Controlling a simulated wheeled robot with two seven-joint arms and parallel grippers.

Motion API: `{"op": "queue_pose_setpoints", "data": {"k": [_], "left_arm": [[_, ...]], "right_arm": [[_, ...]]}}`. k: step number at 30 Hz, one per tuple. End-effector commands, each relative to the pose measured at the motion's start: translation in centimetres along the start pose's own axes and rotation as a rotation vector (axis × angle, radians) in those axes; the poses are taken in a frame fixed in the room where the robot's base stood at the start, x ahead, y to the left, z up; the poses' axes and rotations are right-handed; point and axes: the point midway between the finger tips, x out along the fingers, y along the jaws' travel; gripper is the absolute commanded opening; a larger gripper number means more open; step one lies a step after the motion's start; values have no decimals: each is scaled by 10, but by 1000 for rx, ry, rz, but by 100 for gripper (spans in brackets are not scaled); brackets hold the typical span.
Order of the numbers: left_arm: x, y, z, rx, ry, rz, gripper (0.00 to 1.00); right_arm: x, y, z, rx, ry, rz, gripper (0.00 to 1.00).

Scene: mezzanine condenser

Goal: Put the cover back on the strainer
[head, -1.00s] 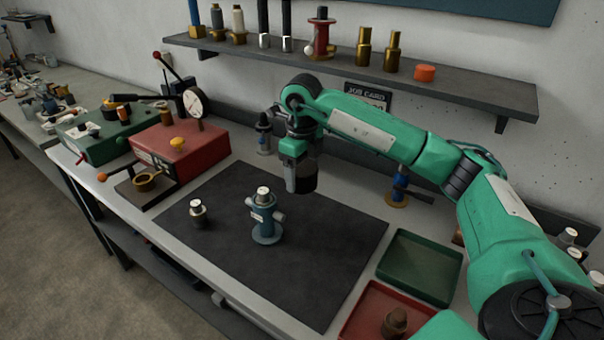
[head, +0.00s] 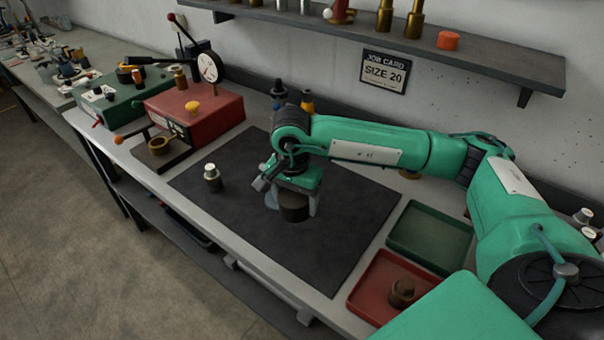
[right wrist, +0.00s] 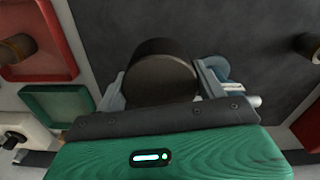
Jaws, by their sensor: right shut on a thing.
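My right gripper (head: 292,206) is shut on a dark brown cylinder (head: 294,213), which looks like the cover, and holds it over the black mat. In the right wrist view the cylinder (right wrist: 160,72) sits between the two fingers. The blue-teal strainer (head: 271,197) stands on the mat just left of the gripper, mostly hidden behind it. In the right wrist view part of the strainer (right wrist: 216,68) shows beside the right finger. The cylinder is beside the strainer, not on it; whether the gripper touches the strainer I cannot tell. My left gripper is not in view.
A small dark fitting with a pale top (head: 212,178) stands on the black mat (head: 330,262), left of the strainer. A green tray (head: 430,236) and a red tray (head: 372,298) holding a brown piece (head: 402,291) lie right. A red press box (head: 205,115) stands behind left. A job card (head: 385,71) reads SIZE 20.

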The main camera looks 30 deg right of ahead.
Motion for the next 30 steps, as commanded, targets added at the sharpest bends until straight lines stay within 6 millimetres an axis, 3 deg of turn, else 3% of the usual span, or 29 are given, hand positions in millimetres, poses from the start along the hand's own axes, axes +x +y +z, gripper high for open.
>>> {"op": "queue_pose_setpoints", "data": {"k": [6,13,18,26,27,30], "left_arm": [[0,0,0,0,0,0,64],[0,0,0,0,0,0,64],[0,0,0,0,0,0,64],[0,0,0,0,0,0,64],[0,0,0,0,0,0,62],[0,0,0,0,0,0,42]], "right_arm": [[20,11,40,-504,-13,-6,45],[33,21,68,-880,-24,-19,45],[36,25,76,-991,-28,-23,45],[36,25,77,-1005,-28,-24,45],[36,25,77,-1005,-28,-24,45],[36,25,77,-1004,-28,-24,45]]}}
